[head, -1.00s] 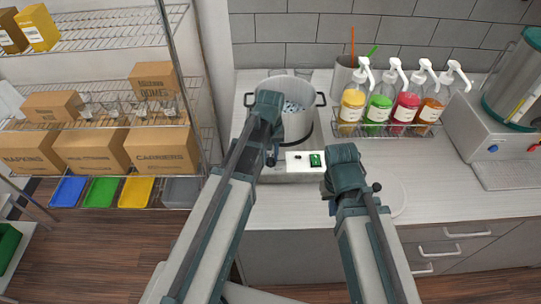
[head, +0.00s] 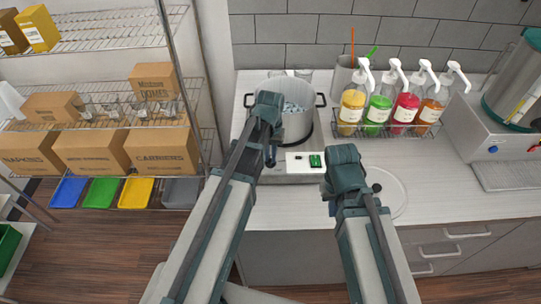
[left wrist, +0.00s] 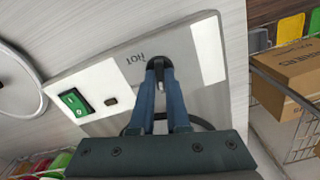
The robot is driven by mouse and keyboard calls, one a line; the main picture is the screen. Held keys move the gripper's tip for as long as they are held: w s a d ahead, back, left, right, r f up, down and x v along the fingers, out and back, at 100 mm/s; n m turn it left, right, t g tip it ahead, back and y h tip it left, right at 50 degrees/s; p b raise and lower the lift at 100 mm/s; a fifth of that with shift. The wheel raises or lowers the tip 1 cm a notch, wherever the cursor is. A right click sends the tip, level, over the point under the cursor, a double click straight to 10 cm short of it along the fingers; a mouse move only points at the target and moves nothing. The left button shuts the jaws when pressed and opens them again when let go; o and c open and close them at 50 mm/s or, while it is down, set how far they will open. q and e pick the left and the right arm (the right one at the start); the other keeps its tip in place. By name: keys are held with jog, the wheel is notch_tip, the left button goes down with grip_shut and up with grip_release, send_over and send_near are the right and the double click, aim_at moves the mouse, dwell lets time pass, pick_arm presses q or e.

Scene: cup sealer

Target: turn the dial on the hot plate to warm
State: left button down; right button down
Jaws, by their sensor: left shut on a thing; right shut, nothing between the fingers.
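The hot plate (head: 293,179) stands on the counter with a large pot on it. Its front panel has a green switch (head: 315,160), seen also in the left wrist view (left wrist: 75,102). In that view the dark dial (left wrist: 157,64) sits near lettering that seems to read "HOT", upside down. My left gripper (left wrist: 162,78) is shut on the dial, its blue fingers on either side of it. The dial's pointer and most markings are hidden or too small to read. In the head view my left gripper (head: 270,158) is at the panel's left end. My right gripper (head: 326,190) is shut and empty, right of the hot plate.
The pot (head: 297,123) has two side handles. Several pump bottles stand in a rack (head: 390,125) to the right, with a sealer machine (head: 510,110) beyond. A white round disc (head: 388,192) lies behind my right arm. Shelves with boxes (head: 165,150) stand at left.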

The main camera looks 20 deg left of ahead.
aim_at(270, 159)
pick_arm(q)
jog(key=m, duration=0.5)
jog(key=shift+m, duration=0.3)
jog(key=m, duration=0.4)
jog(key=shift+m, duration=0.4)
jog(key=c, duration=0.9)
grip_release()
notch_tip(270, 159, up, 14)
jog(key=p, duration=1.4)
